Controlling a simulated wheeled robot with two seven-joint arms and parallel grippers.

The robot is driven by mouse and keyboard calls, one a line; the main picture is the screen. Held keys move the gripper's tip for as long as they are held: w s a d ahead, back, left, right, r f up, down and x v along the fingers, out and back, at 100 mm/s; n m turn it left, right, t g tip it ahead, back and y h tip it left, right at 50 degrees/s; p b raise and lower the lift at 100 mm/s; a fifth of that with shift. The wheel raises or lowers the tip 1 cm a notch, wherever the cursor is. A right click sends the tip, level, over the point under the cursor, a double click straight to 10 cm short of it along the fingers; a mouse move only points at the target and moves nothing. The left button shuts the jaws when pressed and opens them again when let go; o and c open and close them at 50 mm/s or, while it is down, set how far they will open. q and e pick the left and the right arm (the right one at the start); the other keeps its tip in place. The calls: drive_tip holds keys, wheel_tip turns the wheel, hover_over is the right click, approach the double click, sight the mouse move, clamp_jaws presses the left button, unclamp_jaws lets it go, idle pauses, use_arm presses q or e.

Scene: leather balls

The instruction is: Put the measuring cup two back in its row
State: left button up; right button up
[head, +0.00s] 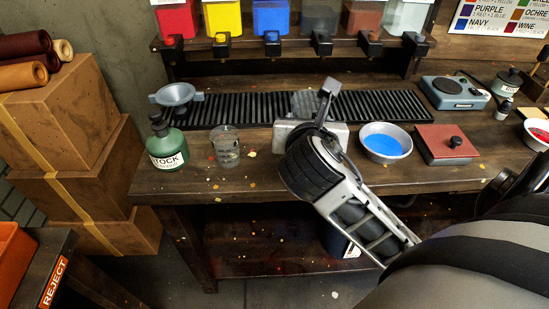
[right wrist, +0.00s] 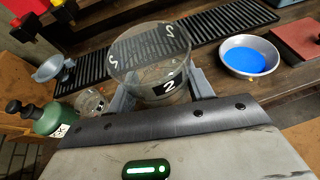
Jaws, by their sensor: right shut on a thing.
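The measuring cup two (right wrist: 150,60) is a clear round cup with a black "2" label, large in the right wrist view. My right gripper (right wrist: 160,92) is shut on it, with a grey finger on each side. In the head view the cup (head: 304,101) shows only in part behind the gripper, in front of the black slatted rack; whether it touches anything there I cannot tell. Another clear cup (head: 226,147) stands upright on the bench to the left; it also shows in the right wrist view (right wrist: 90,101). My left gripper is not in view.
A green stock bottle (head: 164,146) and a grey funnel (head: 175,95) stand at the left. A bowl of blue liquid (head: 386,141), a red lidded block (head: 446,143) and a scale (head: 455,92) are at the right. Coloured bins with taps (head: 271,17) hang above the slatted rack (head: 385,106).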

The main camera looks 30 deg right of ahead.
drive_tip(key=s+d+m+g+h, duration=0.2)
drive_tip(key=s+d, duration=0.1)
drive_tip(key=b, duration=0.2)
hover_over(271, 160)
drive_tip(key=shift+m, duration=0.3)
drive_tip(key=f, duration=0.9)
drive_tip(key=shift+s+d+f, duration=0.2)
drive_tip(key=shift+s+d, duration=0.05)
drive_tip(key=shift+s, duration=0.1)
drive_tip(key=shift+w+a+f, duration=0.1)
drive_tip(key=shift+w+f, duration=0.1)
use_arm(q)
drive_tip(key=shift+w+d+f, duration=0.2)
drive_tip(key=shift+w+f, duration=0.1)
use_arm(e)
drive_tip(key=shift+w+a+f, duration=0.1)
drive_tip(key=shift+w+f, duration=0.05)
drive_tip(key=shift+f, duration=1.6)
drive_tip(key=shift+f, duration=0.1)
drive_tip(key=o, duration=1.1)
drive_tip(key=shift+f, duration=0.1)
drive_tip(key=shift+c, duration=0.2)
